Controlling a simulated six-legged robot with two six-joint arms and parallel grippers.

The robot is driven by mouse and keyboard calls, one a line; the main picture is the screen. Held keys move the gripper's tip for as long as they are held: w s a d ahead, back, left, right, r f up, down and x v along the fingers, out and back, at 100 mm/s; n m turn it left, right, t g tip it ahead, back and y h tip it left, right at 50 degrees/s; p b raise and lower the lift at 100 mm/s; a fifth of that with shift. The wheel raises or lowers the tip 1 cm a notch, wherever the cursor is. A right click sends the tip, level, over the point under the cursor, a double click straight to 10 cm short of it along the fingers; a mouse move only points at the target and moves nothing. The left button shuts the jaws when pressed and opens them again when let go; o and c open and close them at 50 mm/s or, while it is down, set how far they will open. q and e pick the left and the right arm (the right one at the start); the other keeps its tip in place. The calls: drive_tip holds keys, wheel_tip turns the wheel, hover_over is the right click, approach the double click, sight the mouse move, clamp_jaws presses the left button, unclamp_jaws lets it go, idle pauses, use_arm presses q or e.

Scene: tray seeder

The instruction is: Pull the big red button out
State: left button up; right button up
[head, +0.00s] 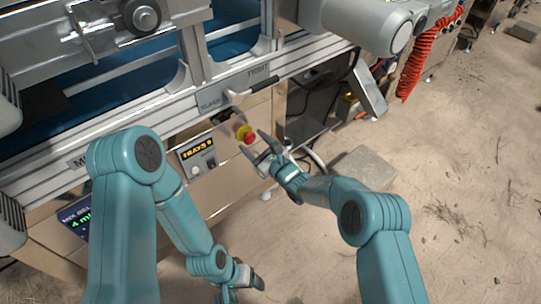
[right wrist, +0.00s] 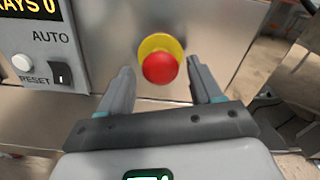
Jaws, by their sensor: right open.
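The big red button (head: 249,138) sits on a yellow base on the front panel of the machine. In the right wrist view the red button (right wrist: 160,68) is straight ahead, with its yellow collar (right wrist: 160,45) behind it. In the right wrist view my right gripper (right wrist: 158,85) has one finger on each side of the button, with gaps on both sides. My left gripper (head: 240,282) hangs low near the bottom of the head view, its jaw opening unclear.
A control box (head: 197,158) with a counter display is left of the button; its white reset button (right wrist: 22,63) and black switch (right wrist: 61,75) show in the wrist view. The floor at right is mostly clear.

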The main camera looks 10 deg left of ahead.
drive_tip(key=p+v, duration=0.4)
drive_tip(key=v, duration=1.1)
drive_tip(key=shift+s+d, duration=0.15)
